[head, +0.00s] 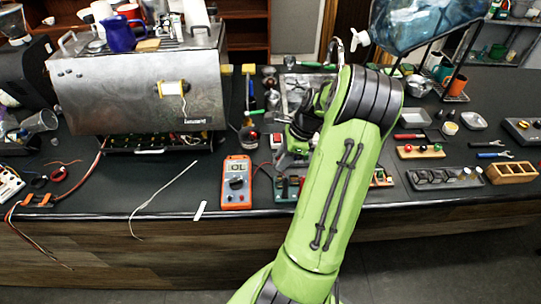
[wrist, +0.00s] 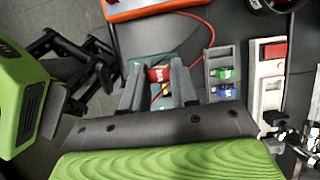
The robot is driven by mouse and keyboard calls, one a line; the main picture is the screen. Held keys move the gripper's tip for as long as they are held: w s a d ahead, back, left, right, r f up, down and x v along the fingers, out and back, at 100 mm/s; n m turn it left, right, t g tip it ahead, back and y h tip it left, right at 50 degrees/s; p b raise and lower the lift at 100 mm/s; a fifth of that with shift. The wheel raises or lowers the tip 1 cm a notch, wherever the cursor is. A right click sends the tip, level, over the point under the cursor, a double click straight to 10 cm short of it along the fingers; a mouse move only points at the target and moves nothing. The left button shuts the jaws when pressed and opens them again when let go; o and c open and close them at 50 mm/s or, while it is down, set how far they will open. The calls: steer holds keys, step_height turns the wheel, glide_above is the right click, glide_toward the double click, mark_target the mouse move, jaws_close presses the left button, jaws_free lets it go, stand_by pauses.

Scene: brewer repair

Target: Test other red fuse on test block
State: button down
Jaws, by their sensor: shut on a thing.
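A red fuse (wrist: 159,74) is between the fingertips of my gripper (wrist: 157,84), which is shut on it in the wrist view. The fuse is over the teal test block (wrist: 168,57); I cannot tell whether it touches the contacts. In the head view the test block (head: 284,188) is partly hidden by my arm, and the fuse does not show. The orange multimeter (head: 237,185) stands left of the block and reads OL; its edge shows in the wrist view (wrist: 150,7).
A grey holder (wrist: 212,56) with green and blue fuses is right of my gripper. A white strip with a red switch (wrist: 272,50) stands beyond it. A steel brewer (head: 140,90) is at the back left. A red wire (wrist: 202,20) runs near the block.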

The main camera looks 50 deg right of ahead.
steer(key=shift+s+d+f+b, duration=0.25)
steer(key=shift+d+f+b, duration=0.05)
steer(key=shift+f+b, duration=0.35)
steer(key=shift+b+x, duration=0.8)
steer(key=shift+b, duration=0.05)
step_height(320, 180, down, 3)
steer(key=b, duration=0.4)
steer(key=shift+s+f, duration=0.1)
steer(key=shift+f, duration=0.1)
steer(key=shift+r, duration=0.3)
steer(key=shift+p, duration=0.6)
steer(key=shift+f+p, duration=0.8)
steer(key=shift+p, duration=0.05)
stand_by(2.1)
